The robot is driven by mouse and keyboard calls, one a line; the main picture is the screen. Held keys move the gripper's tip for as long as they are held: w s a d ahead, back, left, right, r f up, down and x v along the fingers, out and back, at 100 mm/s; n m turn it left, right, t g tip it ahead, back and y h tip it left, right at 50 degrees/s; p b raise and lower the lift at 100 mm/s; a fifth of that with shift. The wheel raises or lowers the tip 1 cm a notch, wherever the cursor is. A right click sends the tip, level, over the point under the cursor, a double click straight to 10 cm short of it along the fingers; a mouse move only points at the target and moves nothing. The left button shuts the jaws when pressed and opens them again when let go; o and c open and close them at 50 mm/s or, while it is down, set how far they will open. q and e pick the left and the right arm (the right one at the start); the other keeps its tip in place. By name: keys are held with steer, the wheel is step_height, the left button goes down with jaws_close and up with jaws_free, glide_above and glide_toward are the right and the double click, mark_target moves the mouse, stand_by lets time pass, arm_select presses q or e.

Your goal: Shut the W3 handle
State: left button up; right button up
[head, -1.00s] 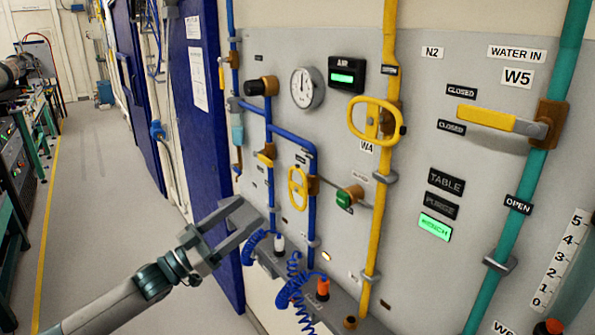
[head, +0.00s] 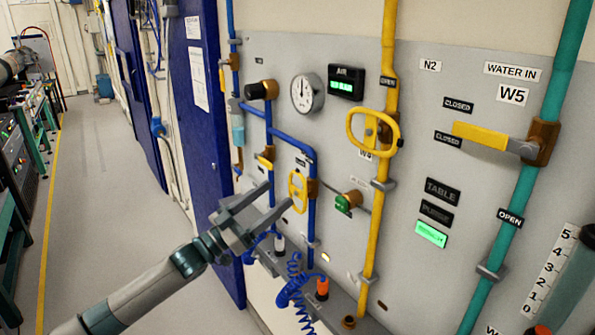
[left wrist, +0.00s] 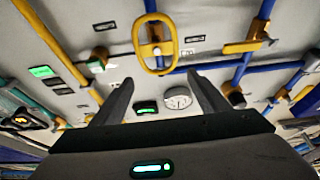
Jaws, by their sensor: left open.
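No label reading W3 is legible. A small yellow oval handle (head: 298,190) sits on the blue pipe (head: 312,230), its long side along the pipe. It is likely W3, since the larger yellow oval handle (head: 351,131) on the yellow pipe is marked W4. My left gripper (head: 278,196) is open and empty, just left of the small handle in the head view. In the left wrist view, the oval handle (left wrist: 136,45) is ahead of and above the open fingertips (left wrist: 161,80), apart from them. My right gripper is not in view.
A round gauge (head: 307,92) and the AIR display (head: 346,82) sit above. Coiled blue hoses (head: 290,292) hang below. The W5 lever (head: 480,135) points sideways at the right. The aisle floor (head: 105,200) is clear.

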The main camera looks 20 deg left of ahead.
mark_target(298, 175)
arm_select(q)
steer(key=p+x, duration=0.3)
steer(key=x, duration=0.6)
steer(key=shift+c, duration=0.5)
steer(key=c, duration=0.8)
